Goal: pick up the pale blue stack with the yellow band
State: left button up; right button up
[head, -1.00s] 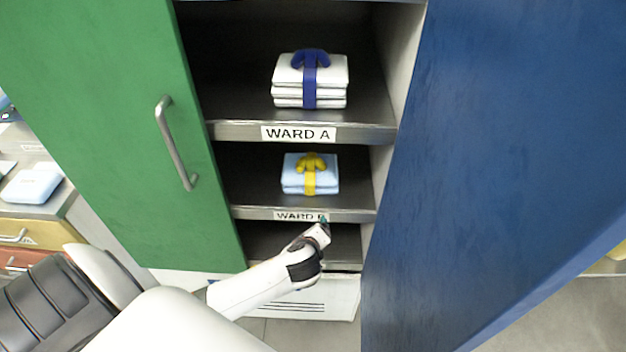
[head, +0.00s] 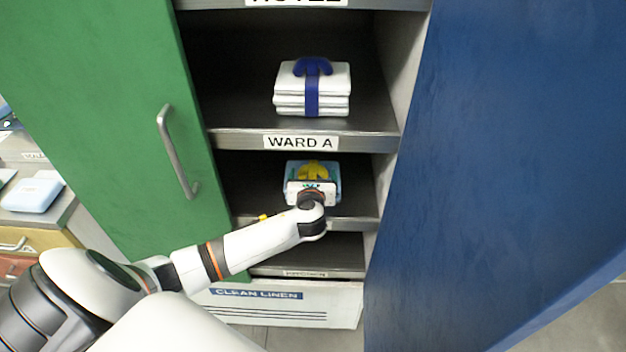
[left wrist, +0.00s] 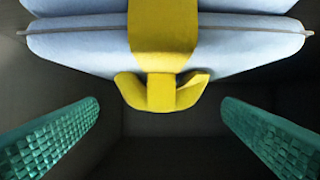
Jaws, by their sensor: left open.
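The pale blue stack (head: 333,169) lies on the middle shelf of the cabinet, under the WARD A shelf. Its yellow band (head: 313,169) is topped with a bow. My left gripper (head: 312,182) is in front of the stack and hides much of its front. In the left wrist view, the pale blue stack (left wrist: 75,48) and yellow band (left wrist: 162,35) fill the upper part. The left gripper's teal fingers (left wrist: 160,108) stand wide apart, one to each side of the bow. Nothing is held between them. My right gripper is not in view.
A white stack with a dark blue band (head: 289,88) sits on the shelf above. A green door (head: 95,120) stands left of the opening, a blue door (head: 490,150) right. A CLEAN LINEN box (head: 290,312) is below.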

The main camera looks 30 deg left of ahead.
aim_at(313, 171)
pick_arm(q)
jog(key=shift+x, duration=2.35)
jog(key=shift+s, duration=0.1)
jog(key=shift+c, duration=0.6)
jog(key=c, duration=1.2)
jog(key=shift+c, duration=1)
jog(key=shift+r, duration=0.1)
